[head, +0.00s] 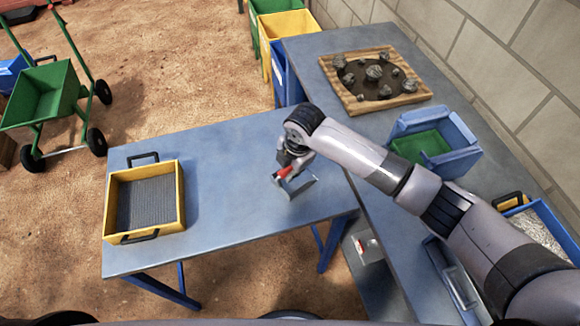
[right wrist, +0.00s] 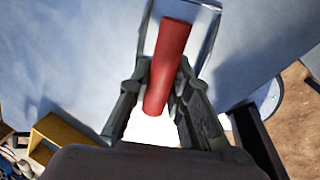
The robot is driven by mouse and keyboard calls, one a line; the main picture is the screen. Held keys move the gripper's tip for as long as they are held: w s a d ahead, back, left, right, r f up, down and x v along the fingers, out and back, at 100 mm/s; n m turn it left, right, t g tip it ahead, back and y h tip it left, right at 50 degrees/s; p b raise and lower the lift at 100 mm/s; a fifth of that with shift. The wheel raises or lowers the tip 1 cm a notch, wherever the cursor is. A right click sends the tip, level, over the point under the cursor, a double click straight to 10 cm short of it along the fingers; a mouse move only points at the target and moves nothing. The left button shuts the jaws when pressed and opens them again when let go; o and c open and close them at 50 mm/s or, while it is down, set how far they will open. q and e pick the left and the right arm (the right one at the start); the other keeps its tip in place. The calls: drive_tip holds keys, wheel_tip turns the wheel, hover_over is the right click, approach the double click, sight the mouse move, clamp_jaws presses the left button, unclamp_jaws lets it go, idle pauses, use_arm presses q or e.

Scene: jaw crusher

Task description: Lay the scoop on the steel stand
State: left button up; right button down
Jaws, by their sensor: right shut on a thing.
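My right gripper (head: 288,163) is over the blue-grey table, near its right side. It is shut on the red handle (right wrist: 168,65) of the scoop, which lies between the two fingers in the right wrist view. The scoop's grey metal body (head: 300,186) extends from the handle towards the lower right in the head view. I cannot tell whether it touches the tabletop. A grey metal piece (head: 458,286) shows partly beside my right arm at the lower right; I cannot tell whether it is the steel stand. My left gripper is out of view.
A yellow tray (head: 181,200) stands on the table's left side. On the right-hand bench are a wooden-framed tray of rocks (head: 331,74), a blue bin with a green inside (head: 462,132) and a blue container of pale material (head: 556,216). The middle of the table is clear.

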drive_tip(key=shift+f, duration=0.1)
drive_tip(key=c, duration=1.5)
unclamp_jaws()
drive_tip(key=shift+o, duration=0.2)
drive_tip(key=b+v, duration=0.1)
drive_tip(key=v, duration=1.1)
drive_tip(key=shift+a, duration=0.1)
